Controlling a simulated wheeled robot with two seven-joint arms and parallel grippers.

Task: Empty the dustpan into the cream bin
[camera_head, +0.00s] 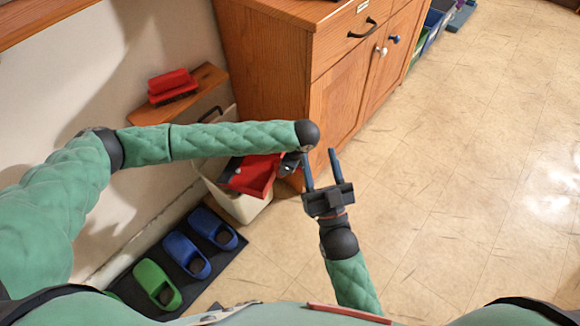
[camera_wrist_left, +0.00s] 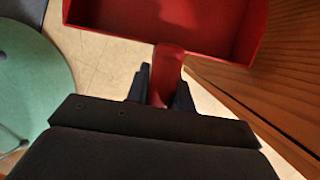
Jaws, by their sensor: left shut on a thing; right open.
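The red dustpan (camera_head: 252,174) is over the cream bin (camera_head: 240,207), beside the wooden cabinet, and is partly hidden by my left forearm. In the left wrist view the dustpan (camera_wrist_left: 190,25) shows its tray at the top, with its handle between the fingers of my left gripper (camera_wrist_left: 163,88). My left gripper (camera_head: 290,165) is shut on that handle. Part of the bin's rim and wall show below my arm; its inside is mostly hidden. I see no clear debris in the pan. My right gripper (camera_head: 321,170) is open and empty, to the right of the dustpan.
A red brush (camera_head: 172,87) lies on a small wooden wall shelf (camera_head: 205,83). The wooden cabinet (camera_head: 270,70) stands close behind the bin. Blue and green slippers (camera_head: 186,254) lie on a dark mat (camera_head: 125,285) at lower left. The tiled floor at right (camera_head: 460,200) is clear.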

